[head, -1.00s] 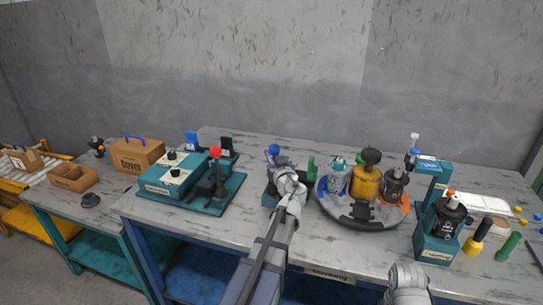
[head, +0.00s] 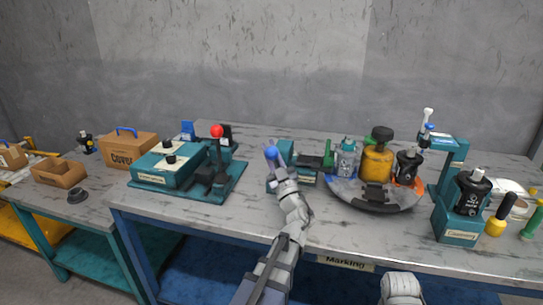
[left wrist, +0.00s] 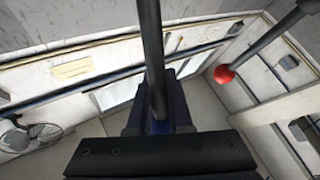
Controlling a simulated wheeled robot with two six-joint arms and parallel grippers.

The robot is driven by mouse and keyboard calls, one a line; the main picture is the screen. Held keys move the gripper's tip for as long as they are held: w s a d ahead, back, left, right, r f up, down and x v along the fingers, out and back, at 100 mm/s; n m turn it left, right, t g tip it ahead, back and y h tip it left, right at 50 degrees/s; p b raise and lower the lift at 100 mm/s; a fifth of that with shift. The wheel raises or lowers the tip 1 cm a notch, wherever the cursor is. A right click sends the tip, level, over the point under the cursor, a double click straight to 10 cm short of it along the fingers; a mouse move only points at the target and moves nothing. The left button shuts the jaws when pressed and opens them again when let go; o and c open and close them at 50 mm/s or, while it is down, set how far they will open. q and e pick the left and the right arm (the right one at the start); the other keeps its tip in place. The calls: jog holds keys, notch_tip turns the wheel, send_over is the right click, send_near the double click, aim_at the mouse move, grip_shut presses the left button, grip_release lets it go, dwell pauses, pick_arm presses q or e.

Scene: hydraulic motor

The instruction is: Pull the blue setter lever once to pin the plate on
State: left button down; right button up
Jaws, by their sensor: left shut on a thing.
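The blue setter lever shows its round blue knob (head: 270,153) in the head view, beside a teal block (head: 284,155) on the middle of the bench. My left gripper (head: 280,173) is just below the knob and shut on the lever. In the left wrist view, the dark lever rod (left wrist: 153,60) runs down between the jaws of my left gripper (left wrist: 158,125). The knob cannot be made out there, and the rod's lower end is hidden. The plate cannot be picked out. My right gripper is not in view; only a piece of my right arm shows at the bottom.
A red-knobbed lever (head: 217,131) stands on a teal fixture to the left; its knob also shows in the left wrist view (left wrist: 223,74). A round tray (head: 345,192) with motor parts is to the right. A teal stand (head: 455,226) holds a black part. The front bench strip is clear.

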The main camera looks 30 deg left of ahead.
pick_arm(q)
jog(key=shift+s+d+f+n+g+y+b, duration=0.1)
jog(key=shift+s+f+n+g+y+b, duration=0.25)
jog(key=shift+s+n+y+b, duration=0.3)
jog(key=c, duration=0.8)
grip_release()
jog(key=shift+c, duration=0.2)
jog(key=s+d, duration=0.7)
jog(key=d, duration=0.4)
jog(key=shift+f+b, duration=0.35)
jog(key=shift+b, duration=0.05)
jog(key=shift+s, duration=0.1)
